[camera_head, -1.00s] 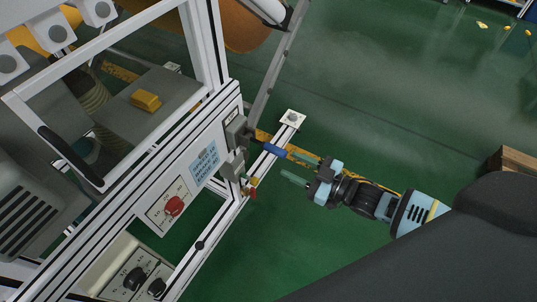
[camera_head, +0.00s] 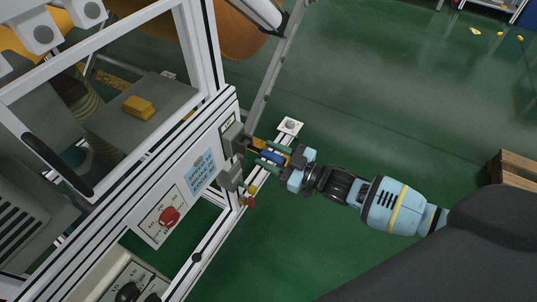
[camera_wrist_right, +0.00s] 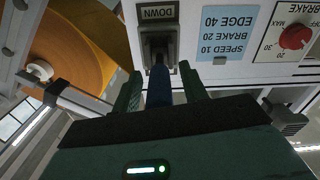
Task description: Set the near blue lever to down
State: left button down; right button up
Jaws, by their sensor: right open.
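The blue lever (camera_head: 271,156) sticks out from a grey switch box (camera_head: 235,138) on the side of the white machine frame. It also shows in the right wrist view (camera_wrist_right: 158,88), below a plate marked DOWN (camera_wrist_right: 158,13). My right gripper (camera_head: 264,155) is open, with its green fingers on either side of the lever. In the right wrist view the gripper (camera_wrist_right: 161,90) shows a gap between each finger and the lever. The lever's outer end is hidden by the gripper body. My left gripper is not in view.
A second grey box (camera_head: 231,177) sits just beside the lever's box, with a small red-and-yellow fitting (camera_head: 248,198) near it. A red knob (camera_head: 169,216) and a blue label (camera_head: 202,170) are on the panel. The green floor to the right is largely clear.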

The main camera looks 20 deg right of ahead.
jog(key=shift+w+a, duration=0.2)
jog(key=shift+w, duration=0.05)
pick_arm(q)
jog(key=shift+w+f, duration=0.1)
pick_arm(e)
grip_shut()
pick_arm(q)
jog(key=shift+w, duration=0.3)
